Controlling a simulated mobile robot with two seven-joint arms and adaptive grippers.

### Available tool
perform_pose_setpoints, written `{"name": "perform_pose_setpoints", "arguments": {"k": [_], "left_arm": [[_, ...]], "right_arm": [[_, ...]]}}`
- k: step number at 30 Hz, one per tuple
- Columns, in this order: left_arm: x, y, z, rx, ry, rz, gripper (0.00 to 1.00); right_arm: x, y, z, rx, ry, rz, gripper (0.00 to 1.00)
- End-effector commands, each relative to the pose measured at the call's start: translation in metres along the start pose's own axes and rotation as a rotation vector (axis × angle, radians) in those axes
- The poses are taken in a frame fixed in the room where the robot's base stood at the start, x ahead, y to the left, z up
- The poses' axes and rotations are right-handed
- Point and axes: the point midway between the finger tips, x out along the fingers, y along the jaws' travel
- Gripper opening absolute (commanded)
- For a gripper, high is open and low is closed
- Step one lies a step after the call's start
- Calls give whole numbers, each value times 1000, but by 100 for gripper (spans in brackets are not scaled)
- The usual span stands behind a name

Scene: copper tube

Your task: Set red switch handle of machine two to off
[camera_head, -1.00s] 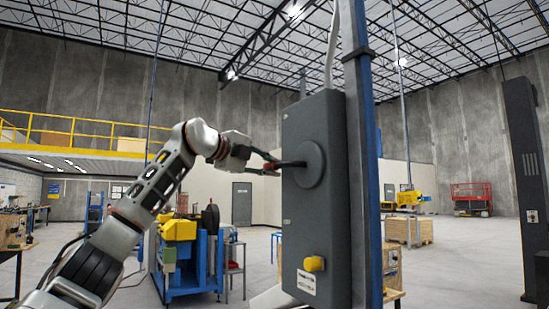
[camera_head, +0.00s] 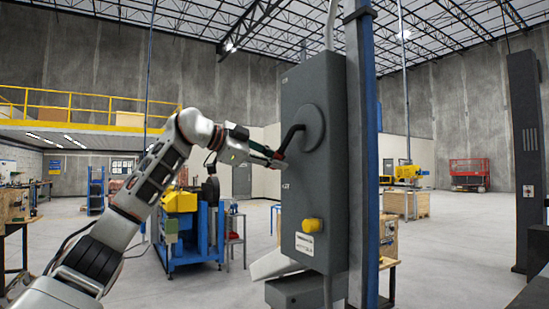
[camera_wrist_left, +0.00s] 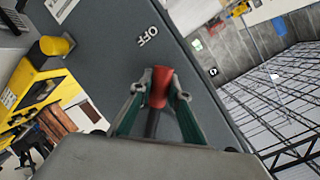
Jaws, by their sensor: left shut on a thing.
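A tall grey switch box (camera_head: 300,190) stands at the centre of the head view. Its switch lever (camera_head: 289,136) is black, comes out of a round hub, and bends down to the left. The lever's red handle (camera_wrist_left: 160,86) shows clearly in the left wrist view. My left gripper (camera_head: 277,158) is at the lever's outer end. In the wrist view its two fingers (camera_wrist_left: 161,97) lie on either side of the red handle, shut on it. An OFF label (camera_wrist_left: 148,36) is on the box face beyond the handle. My right gripper is not in view.
A yellow knob (camera_head: 312,225) is low on the box. A blue post (camera_head: 366,150) runs up right behind it. A blue machine stand (camera_head: 190,250) with yellow parts is behind my left arm. Open floor lies at the right.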

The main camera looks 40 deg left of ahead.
Motion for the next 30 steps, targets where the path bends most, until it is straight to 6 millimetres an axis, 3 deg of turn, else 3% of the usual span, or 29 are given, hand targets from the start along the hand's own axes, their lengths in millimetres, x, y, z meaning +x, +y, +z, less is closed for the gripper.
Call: {"name": "perform_pose_setpoints", "arguments": {"k": [20, 21, 22, 30], "left_arm": [[3, 9, 0, -58, 11, 18, 0], [3, 9, 0, -58, 11, 18, 27], [3, 9, 0, -58, 11, 18, 34], [2, 7, 0, -55, 11, 13, 34]], "right_arm": [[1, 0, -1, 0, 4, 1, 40], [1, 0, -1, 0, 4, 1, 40], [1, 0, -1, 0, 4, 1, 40], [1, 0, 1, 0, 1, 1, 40]]}}
